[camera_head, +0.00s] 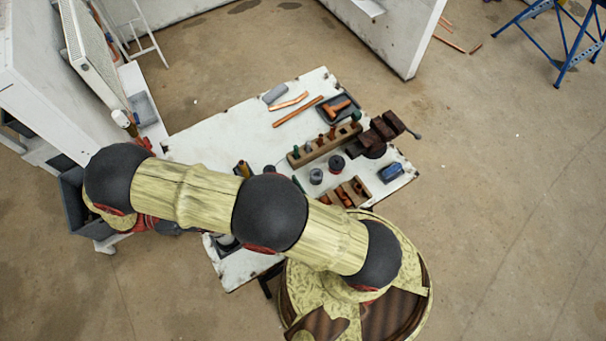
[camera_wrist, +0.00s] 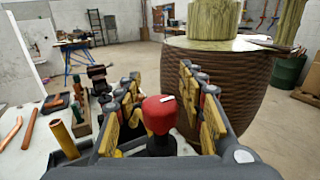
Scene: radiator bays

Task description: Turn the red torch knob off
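The red torch knob (camera_wrist: 160,114) shows in the wrist view, a red cap with a white mark on top, above a black body. It stands between the two fingers of my gripper (camera_wrist: 159,92). The fingers are spread, and gaps show between each finger and the knob. The lower part of the torch is hidden by the gripper's palm. In the head view my arm reaches across to the left, and the knob cannot be made out there.
A white worktable (camera_head: 206,140) holds copper pipes (camera_head: 297,111), a wooden block with tools (camera_head: 325,145), a vise (camera_head: 382,131) and a blue item (camera_head: 390,172). A grey crate (camera_head: 82,207) stands at the left. A radiator (camera_head: 92,50) is on the left wall. Blue trestles (camera_head: 568,42) stand far right.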

